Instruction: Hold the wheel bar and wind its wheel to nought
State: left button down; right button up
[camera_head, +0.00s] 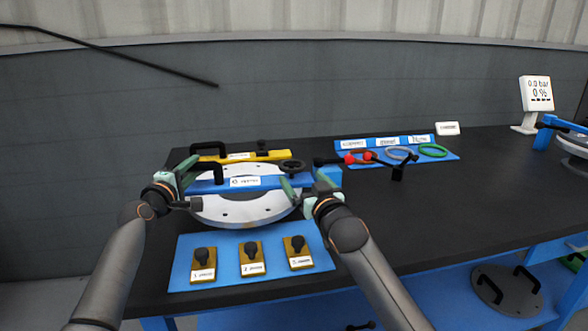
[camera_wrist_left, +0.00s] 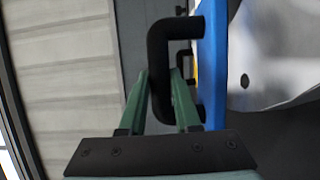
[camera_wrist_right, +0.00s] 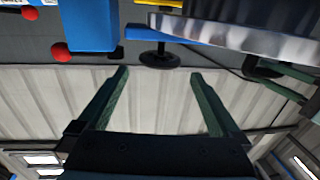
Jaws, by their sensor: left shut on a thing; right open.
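The blue wheel bar (camera_head: 245,182), with a white label, lies across a white round flanged plate (camera_head: 240,208). It has a black handle at its left end, also seen in the left wrist view (camera_wrist_left: 158,60). My left gripper (camera_head: 188,174) is shut on that handle, its green fingers on either side. The black wheel (camera_head: 292,166) is at the bar's right end; it also shows in the right wrist view (camera_wrist_right: 158,61). My right gripper (camera_head: 306,186) is open and empty, its fingers apart just in front of the wheel. The wheel's marking cannot be read.
A yellow bar (camera_head: 245,156) with a black handle lies behind. A blue block (camera_head: 330,176) and red-ended levers stand right of the wheel. A blue mat (camera_head: 180,277) with several labelled knob blocks lies in front. Coloured rings (camera_head: 433,150) and a display (camera_head: 536,93) are further right.

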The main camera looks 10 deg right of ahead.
aim_at(298, 171)
jog(key=shift+w+a, duration=0.25)
jog(key=shift+w, duration=1.45)
jog(key=shift+w+a, duration=0.2)
jog(key=shift+w, duration=1.5)
jog(key=c, duration=1.1)
jog(key=shift+a+r+n+g+y, duration=0.15)
jog(key=shift+n+g+y, duration=0.15)
jog(key=shift+n+y, duration=0.95)
jog(key=shift+a+r+n+y, duration=0.15)
jog(key=shift+a+n+y, duration=0.15)
jog(key=shift+y, duration=0.75)
jog(key=shift+a+g, duration=0.1)
jog(key=shift+g, duration=0.2)
jog(key=shift+d+f, duration=0.2)
jog(key=shift+d, duration=0.25)
